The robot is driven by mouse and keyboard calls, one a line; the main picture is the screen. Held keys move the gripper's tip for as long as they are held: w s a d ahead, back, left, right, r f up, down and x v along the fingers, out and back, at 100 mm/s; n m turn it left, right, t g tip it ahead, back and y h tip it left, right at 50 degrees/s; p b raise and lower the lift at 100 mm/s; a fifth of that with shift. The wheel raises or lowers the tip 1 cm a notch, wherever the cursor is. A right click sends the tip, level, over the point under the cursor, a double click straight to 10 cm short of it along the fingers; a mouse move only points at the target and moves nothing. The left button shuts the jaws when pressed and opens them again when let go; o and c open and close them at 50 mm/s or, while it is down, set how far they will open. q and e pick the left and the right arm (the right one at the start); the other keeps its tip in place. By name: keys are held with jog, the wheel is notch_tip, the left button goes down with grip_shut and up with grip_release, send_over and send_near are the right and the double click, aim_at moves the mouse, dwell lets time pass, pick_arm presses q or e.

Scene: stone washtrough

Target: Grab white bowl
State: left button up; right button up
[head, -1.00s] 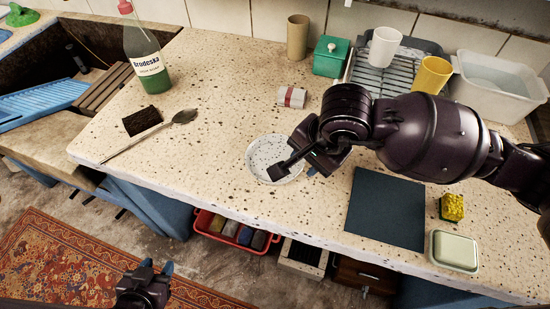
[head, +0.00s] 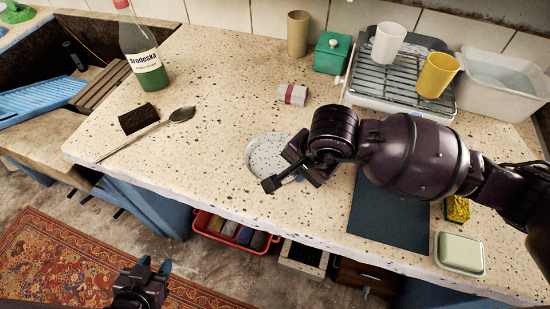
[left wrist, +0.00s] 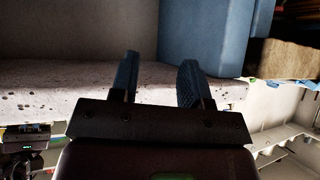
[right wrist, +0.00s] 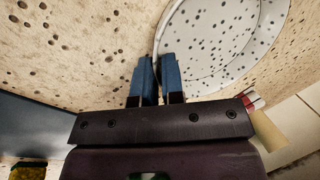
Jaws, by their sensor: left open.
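The white speckled bowl (head: 266,152) sits on the stone counter near its front edge, left of a dark mat. My right gripper (head: 297,177) is at the bowl's right front edge and hides part of it. In the right wrist view, the bowl (right wrist: 225,40) fills the upper right. The right fingers (right wrist: 160,75) are nearly together, with the rim between them: one over the bowl's inside, one outside. My left gripper (head: 146,268) hangs low in front of the counter. In the left wrist view, its fingers (left wrist: 158,78) are apart and empty.
A dark mat (head: 385,215), a soap dish (head: 460,252) and a yellow sponge (head: 457,208) lie at right. A dish rack (head: 400,85) with cups stands behind. A spoon (head: 150,137), dark sponge (head: 138,118) and bottle (head: 145,55) are at left.

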grip_shut()
pick_arm(q)
jog(key=shift+s+f, duration=0.2)
jog(key=shift+s, duration=0.1)
jog(key=shift+s, duration=0.15)
